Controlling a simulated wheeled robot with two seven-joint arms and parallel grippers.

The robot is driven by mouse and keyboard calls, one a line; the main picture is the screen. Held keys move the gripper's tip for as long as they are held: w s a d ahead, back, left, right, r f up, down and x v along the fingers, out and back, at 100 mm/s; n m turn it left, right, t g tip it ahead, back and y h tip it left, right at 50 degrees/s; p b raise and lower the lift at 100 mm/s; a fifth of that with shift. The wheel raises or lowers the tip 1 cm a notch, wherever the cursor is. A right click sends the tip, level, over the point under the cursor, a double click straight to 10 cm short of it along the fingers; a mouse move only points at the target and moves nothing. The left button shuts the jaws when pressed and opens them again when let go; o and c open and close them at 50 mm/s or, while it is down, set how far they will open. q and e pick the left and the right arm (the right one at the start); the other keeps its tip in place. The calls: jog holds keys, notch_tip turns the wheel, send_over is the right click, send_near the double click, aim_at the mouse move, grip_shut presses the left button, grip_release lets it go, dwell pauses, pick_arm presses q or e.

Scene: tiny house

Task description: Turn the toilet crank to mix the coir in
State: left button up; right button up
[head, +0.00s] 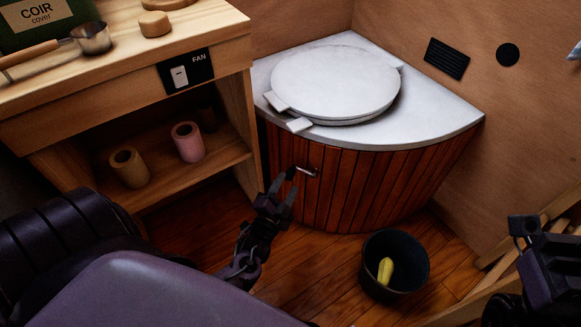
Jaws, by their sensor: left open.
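The toilet is a corner unit with a grey-white top and a closed round lid (335,80). Its curved front (365,185) is of reddish-brown wood slats. A small metal crank (307,172) with a dark end sticks out from the left part of that front. My left gripper (282,184) is open, just left of and slightly below the crank. Its fingertips are close to the crank's dark end; I cannot tell if they touch. Dark parts of my right arm show at the right edge, and its jaws cannot be made out. The coir box (38,18) stands on the counter.
A metal scoop (91,38) and a wooden knob (154,23) lie on the counter, above a fan switch (180,76). Two rolls (188,141) stand on the shelf below. A black bin (395,270) with something yellow inside stands on the floor, right of my left gripper.

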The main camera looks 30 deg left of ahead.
aim_at(292, 170)
pick_arm(q)
jog(key=shift+s+a+f, duration=0.15)
jog(key=shift+a+f, duration=0.35)
jog(key=shift+f, duration=0.1)
jog(key=w+b, duration=0.1)
jog(key=w, duration=0.1)
jog(key=w+a, duration=0.1)
jog(key=w, duration=0.2)
jog(key=w+b, duration=0.1)
jog(key=w, duration=0.1)
jog(key=shift+w+a+b, duration=0.2)
jog(key=shift+a+b, duration=0.15)
jog(key=shift+c, duration=0.5)
grip_shut()
